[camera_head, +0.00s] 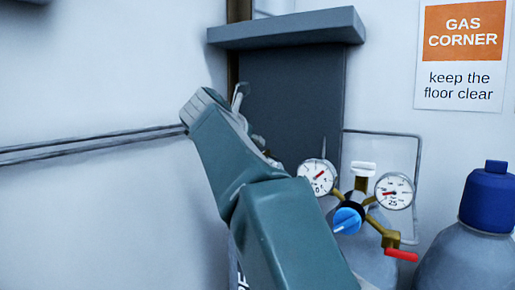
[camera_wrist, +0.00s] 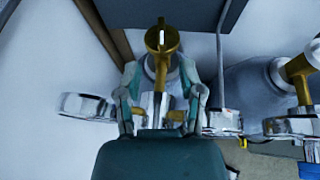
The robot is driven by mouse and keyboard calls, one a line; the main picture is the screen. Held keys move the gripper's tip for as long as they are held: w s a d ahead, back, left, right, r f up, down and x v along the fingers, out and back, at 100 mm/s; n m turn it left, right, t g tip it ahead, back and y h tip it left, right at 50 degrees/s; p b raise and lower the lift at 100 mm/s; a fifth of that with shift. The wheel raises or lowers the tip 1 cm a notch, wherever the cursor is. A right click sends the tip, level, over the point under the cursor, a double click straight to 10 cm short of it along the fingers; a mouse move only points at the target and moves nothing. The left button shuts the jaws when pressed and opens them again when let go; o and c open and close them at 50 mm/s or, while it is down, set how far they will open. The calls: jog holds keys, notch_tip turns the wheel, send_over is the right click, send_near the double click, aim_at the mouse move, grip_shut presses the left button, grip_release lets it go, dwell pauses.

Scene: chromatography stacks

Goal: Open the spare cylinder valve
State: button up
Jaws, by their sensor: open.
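In the wrist view, a brass valve (camera_wrist: 161,38) with a pale slot or bar on its top stands on a grey cylinder (camera_wrist: 152,68). My gripper (camera_wrist: 160,78) is open, with one finger on each side of the brass stem below the valve top. I cannot tell whether the fingers touch it. Chrome round parts (camera_wrist: 85,105) lie left and right of the fingers. In the head view, my arm hides this valve and most of my gripper (camera_head: 240,98). I cannot tell from the pictures which cylinder is the spare one.
Right of my arm is a regulator with two gauges (camera_head: 394,190), a blue knob (camera_head: 347,220) and a red lever (camera_head: 401,254). A blue-capped cylinder (camera_head: 470,262) stands far right. A second brass valve (camera_wrist: 300,65) is close on the right. A dark panel (camera_head: 292,105) with a ledge (camera_head: 287,28) stands behind.

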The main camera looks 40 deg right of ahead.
jog(key=x, duration=1)
jog(key=shift+w+d, duration=0.1)
jog(key=shift+w, duration=0.05)
jog(key=shift+c, duration=0.3)
grip_shut()
